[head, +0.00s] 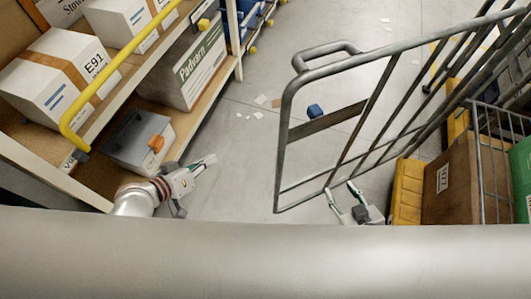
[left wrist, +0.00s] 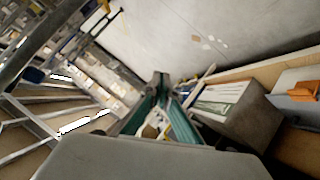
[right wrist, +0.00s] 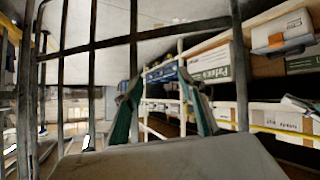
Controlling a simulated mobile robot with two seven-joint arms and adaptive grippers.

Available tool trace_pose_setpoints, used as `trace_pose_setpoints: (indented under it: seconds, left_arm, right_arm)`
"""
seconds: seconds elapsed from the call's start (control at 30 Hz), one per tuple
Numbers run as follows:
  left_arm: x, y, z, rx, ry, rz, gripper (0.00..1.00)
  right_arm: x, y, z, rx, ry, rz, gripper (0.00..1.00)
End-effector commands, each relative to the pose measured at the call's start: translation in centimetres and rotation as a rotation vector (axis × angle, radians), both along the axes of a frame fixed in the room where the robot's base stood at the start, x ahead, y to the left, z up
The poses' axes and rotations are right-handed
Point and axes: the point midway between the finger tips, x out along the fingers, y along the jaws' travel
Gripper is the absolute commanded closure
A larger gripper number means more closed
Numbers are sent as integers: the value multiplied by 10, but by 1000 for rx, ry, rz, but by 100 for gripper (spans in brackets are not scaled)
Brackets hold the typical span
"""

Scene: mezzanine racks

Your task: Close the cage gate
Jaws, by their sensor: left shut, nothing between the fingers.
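The cage gate (head: 281,150) is a grey metal frame with slanted bars and a looped handle (head: 322,50) at its upper left corner. It stands swung out over the aisle floor. Its bars (right wrist: 92,30) cross the left and middle of the right wrist view. My right gripper (head: 343,188) is open and empty by the gate's lower rail; whether it touches a bar I cannot tell. Its spread fingers also show in the right wrist view (right wrist: 162,92). My left gripper (head: 212,160) is shut and empty, left of the gate and beside the shelf; its fingers meet in the left wrist view (left wrist: 160,82).
A shelf rack with a yellow rail (head: 120,72), white boxes (head: 62,75) and a grey case (head: 140,137) is at left. A wire cage with a brown box (head: 452,180) and a yellow block (head: 407,190) are at right.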

Motion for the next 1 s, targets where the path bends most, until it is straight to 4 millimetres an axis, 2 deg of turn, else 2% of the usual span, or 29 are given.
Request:
trace_pose_setpoints:
  seconds: [0.03,0.27,0.6,0.77,1.0]
  left_arm:
    - [7,-4,-5,-59,20,-19,100]
    - [20,-33,18,-366,154,-127,100]
    - [11,-53,62,-743,394,-308,100]
    - [6,-54,82,-864,483,-369,100]
    - [3,-54,99,-938,533,-409,100]
  right_arm:
    - [1,0,-14,-3,-3,2,60]
    - [5,-3,-38,-20,-18,17,60]
    - [-12,2,-86,-28,27,35,60]
    - [-14,3,-97,-30,32,43,60]
    - [-11,4,-96,-32,24,50,60]
